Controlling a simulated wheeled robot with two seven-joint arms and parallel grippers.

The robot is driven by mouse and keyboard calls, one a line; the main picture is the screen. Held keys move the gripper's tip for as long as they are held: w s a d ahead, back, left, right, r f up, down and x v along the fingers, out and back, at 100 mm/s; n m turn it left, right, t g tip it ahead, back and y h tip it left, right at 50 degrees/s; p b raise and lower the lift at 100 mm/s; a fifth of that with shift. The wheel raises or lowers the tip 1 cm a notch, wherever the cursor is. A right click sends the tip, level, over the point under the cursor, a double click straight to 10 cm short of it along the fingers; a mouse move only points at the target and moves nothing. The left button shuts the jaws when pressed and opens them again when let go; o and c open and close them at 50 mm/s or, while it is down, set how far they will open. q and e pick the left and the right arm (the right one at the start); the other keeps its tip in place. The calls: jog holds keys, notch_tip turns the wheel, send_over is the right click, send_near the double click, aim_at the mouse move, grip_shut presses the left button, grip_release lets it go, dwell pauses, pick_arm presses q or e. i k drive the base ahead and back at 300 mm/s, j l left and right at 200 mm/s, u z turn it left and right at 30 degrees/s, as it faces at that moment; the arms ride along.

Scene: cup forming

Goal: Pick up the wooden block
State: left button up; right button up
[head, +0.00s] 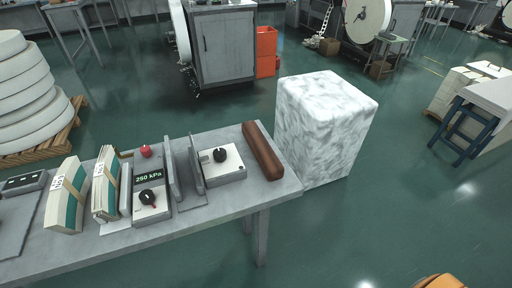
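A brown wooden block (262,151), long with rounded edges, lies on the right end of the grey table (225,205). It sits just right of a white box with a black knob (222,164). Nothing covers the block and no gripper is near it. Neither my left nor my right gripper shows in the head view.
On the table stand a pressure unit reading 250 kPa (150,190), upright grey plates (183,168) and strapped stacks (68,195). A white marbled cube (325,125) stands beyond the table's right end. Open green floor (380,220) lies to the right.

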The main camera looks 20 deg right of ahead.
aim_at(271, 166)
jog(key=l+u, duration=0.45)
jog(key=l, duration=1)
